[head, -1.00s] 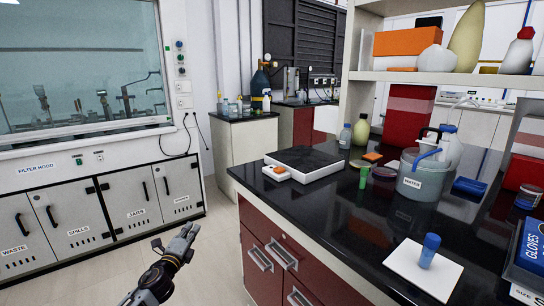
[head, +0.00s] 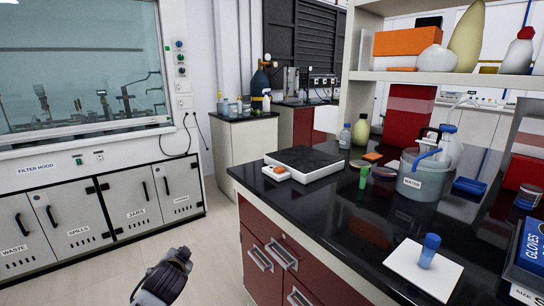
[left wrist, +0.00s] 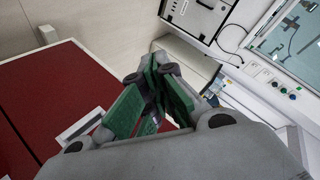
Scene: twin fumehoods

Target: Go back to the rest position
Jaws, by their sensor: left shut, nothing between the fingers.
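My left gripper (head: 180,256) shows low in the head view, over the floor to the left of the black-topped bench (head: 320,205), apart from it. It is seen foreshortened there, with its fingers hard to make out. In the left wrist view the green-padded fingers (left wrist: 156,72) are together with nothing between them. The bench's red drawer front (left wrist: 65,95) fills the left of that view, with a drawer handle partly hidden behind the gripper. My right gripper is in neither view.
The filter hood (head: 80,80) with cabinet doors (head: 130,195) stands at the left. The floor (head: 218,235) between it and the bench is clear. On the bench are a balance-like black plate (head: 305,158), a water bath (head: 420,185) and a blue-capped tube (head: 430,250) on a white sheet.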

